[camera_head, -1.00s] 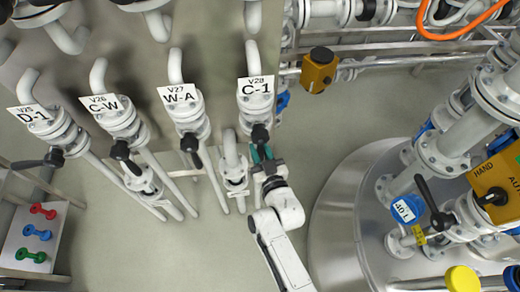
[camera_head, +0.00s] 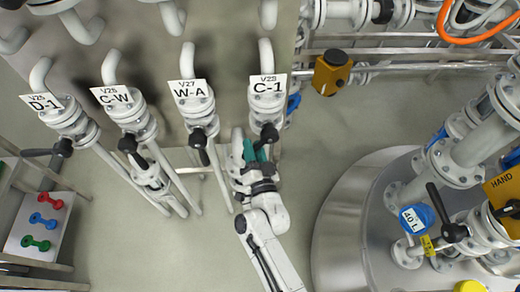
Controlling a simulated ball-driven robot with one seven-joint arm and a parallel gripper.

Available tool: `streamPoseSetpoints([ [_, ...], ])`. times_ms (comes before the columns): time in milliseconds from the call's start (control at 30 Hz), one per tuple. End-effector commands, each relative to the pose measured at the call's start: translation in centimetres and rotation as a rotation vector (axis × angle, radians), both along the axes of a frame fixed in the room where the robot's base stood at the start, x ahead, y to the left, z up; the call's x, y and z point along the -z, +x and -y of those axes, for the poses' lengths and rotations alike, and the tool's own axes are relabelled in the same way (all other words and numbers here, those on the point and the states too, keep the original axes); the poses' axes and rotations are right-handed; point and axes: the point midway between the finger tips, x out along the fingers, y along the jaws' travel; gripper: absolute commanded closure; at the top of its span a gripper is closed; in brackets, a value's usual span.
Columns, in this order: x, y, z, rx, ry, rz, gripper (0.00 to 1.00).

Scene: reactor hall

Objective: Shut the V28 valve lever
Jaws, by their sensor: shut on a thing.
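The V28 valve (camera_head: 266,106) is white, with a C-1 tag, at the right end of the row of valves. Its black lever (camera_head: 269,131) shows mainly at the hub below the valve body; the rest is hidden by my gripper. My gripper (camera_head: 256,151), with teal fingers, is shut on the lever just below and left of the hub. My white arm reaches up to it from the bottom of the picture. I cannot see exactly how the fingers lie around the lever.
Valves V27 (camera_head: 197,112), V26 (camera_head: 131,120) and V25 (camera_head: 69,123) stand to the left with black levers. A large steel vessel (camera_head: 340,215) stands at right. Clear floor (camera_head: 335,130) lies between.

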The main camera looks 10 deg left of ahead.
Motion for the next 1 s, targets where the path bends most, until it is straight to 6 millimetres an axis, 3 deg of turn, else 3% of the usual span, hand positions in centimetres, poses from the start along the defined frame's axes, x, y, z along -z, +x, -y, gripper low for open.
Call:
streamPoseSetpoints([
  [33, -0.6, -0.2, -0.9, -0.010, 0.050, -0.008, 1.00],
  [400, -2.9, -0.7, -2.5, -0.012, 0.387, -0.104, 1.00],
  [1000, -6.2, -0.8, -3.3, -0.012, 0.810, -0.222, 1.00],
])
